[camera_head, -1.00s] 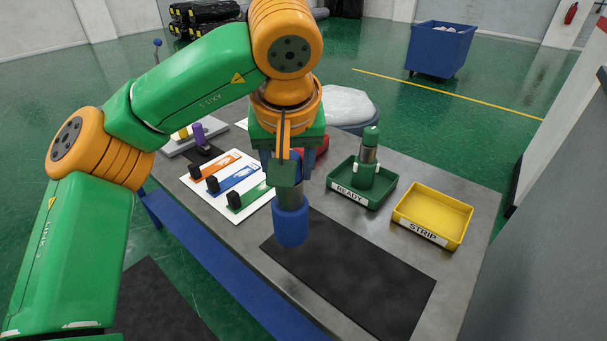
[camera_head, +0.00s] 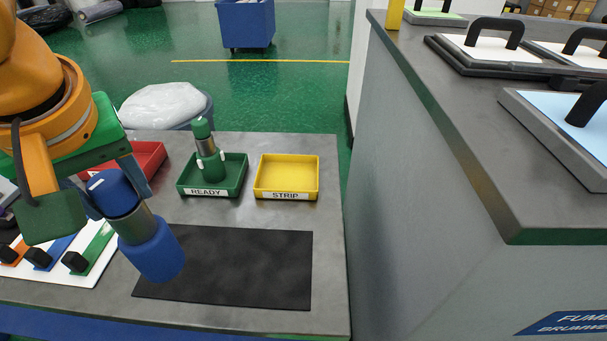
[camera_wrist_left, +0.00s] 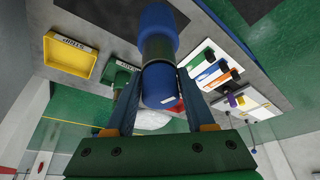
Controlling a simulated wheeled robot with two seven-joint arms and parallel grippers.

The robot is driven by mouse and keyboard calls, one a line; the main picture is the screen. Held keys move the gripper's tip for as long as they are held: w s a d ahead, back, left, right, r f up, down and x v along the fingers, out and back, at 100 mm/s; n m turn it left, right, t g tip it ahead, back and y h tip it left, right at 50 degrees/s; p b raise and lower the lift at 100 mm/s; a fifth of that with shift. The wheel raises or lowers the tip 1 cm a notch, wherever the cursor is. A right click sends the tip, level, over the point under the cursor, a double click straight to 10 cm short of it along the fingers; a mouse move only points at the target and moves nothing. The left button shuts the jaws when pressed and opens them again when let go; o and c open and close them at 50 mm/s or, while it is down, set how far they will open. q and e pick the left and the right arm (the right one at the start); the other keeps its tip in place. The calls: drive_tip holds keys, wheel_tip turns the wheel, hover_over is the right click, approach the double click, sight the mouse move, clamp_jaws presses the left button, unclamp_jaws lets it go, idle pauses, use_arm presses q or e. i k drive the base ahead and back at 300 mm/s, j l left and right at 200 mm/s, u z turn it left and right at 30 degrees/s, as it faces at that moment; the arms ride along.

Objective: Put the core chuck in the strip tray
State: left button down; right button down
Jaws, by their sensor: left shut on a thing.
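The core chuck (camera_head: 152,246) is blue at both ends with a metal band between. The wrist view shows the chuck (camera_wrist_left: 157,50) between the two fingers. The yellow strip tray (camera_head: 287,158), labelled STRIP, is empty and stands to the right and farther back, apart from the chuck. It also shows in the left wrist view (camera_wrist_left: 67,60). My right gripper is not in view.
A green READY tray (camera_head: 239,186) with a green chuck (camera_head: 208,155) standing in it lies between the held chuck and the strip tray. A red tray (camera_head: 151,157) is behind my gripper. The black mat (camera_head: 240,268) is bare. A tall grey counter (camera_head: 420,200) stands right.

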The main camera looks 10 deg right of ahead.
sight(287, 187)
drive_tip(key=i+j+z, duration=0.1)
drive_tip(key=z, duration=0.35)
drive_tip(key=j+z, duration=0.15)
drive_tip(key=z, duration=0.35)
drive_tip(key=j+z, duration=0.2)
drive_tip(key=z, duration=0.25)
drive_tip(key=i, duration=0.05)
